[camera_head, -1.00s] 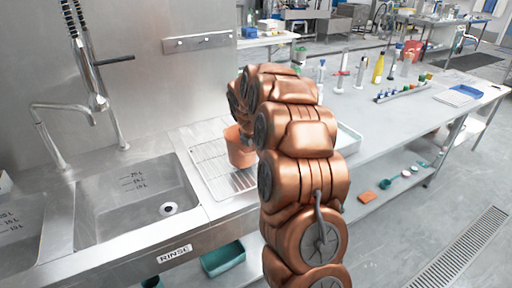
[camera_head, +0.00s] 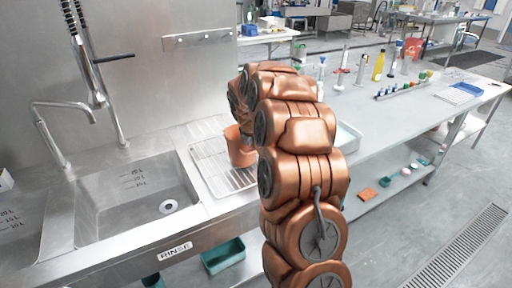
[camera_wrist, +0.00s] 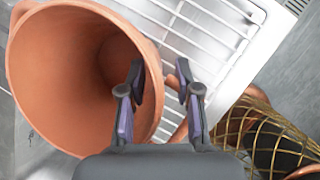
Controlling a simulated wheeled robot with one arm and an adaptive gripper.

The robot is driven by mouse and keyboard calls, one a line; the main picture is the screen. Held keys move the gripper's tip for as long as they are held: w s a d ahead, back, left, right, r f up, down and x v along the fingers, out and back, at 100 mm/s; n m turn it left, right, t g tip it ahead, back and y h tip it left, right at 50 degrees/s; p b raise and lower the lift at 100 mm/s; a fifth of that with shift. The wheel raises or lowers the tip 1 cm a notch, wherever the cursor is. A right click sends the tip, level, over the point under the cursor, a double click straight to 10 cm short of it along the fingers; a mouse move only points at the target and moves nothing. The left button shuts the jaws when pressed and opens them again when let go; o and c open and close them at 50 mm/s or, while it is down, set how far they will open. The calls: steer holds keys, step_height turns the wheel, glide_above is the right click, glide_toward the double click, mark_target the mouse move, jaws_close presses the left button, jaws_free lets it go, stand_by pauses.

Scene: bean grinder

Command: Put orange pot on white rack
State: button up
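The orange pot (camera_head: 240,148) is at the white rack (camera_head: 207,151), over its right-middle part next to my arm, and looks upright there. In the wrist view the pot (camera_wrist: 60,60) fills the left side, with its open mouth facing the camera. My gripper (camera_wrist: 160,78) is open astride the pot's wall. One finger is inside the mouth and the other is outside, with a gap between them. The white rack's wires (camera_wrist: 205,40) show beyond the pot. In the head view my arm hides the gripper.
A steel sink (camera_head: 140,205) with a tall faucet (camera_head: 95,80) lies left of the rack. To the right is a long table (camera_head: 390,115) with bottles, including a yellow one (camera_head: 378,66). A teal bin (camera_head: 223,257) is below the sink's front edge.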

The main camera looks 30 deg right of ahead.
steer(key=b+v, duration=0.1)
steer(key=v, duration=0.7)
steer(key=b+v, duration=0.1)
steer(key=v, duration=0.3)
steer(key=shift+s+a+b, duration=0.3)
steer(key=shift+a, duration=0.1)
steer(key=s+a+f+m+g+y, duration=0.1)
steer(key=s+a+m+y, duration=0.1)
steer(key=s+a+m, duration=0.95)
steer(key=s+a+f+m+g, duration=0.1)
steer(key=s+a+f+m, duration=0.1)
steer(key=s, duration=0.7)
steer(key=s+a+f+m+g+y, duration=0.1)
steer(key=s+a+m, duration=0.4)
steer(key=s, duration=0.5)
steer(key=s+a+f+m+g, duration=0.1)
steer(key=s+a+f+m, duration=0.2)
steer(key=s, duration=0.6)
steer(key=shift+s+a+f+m+g+y, duration=0.2)
steer(key=shift+s+a+m+g+y, duration=0.15)
steer(key=shift+a+m, duration=0.4)
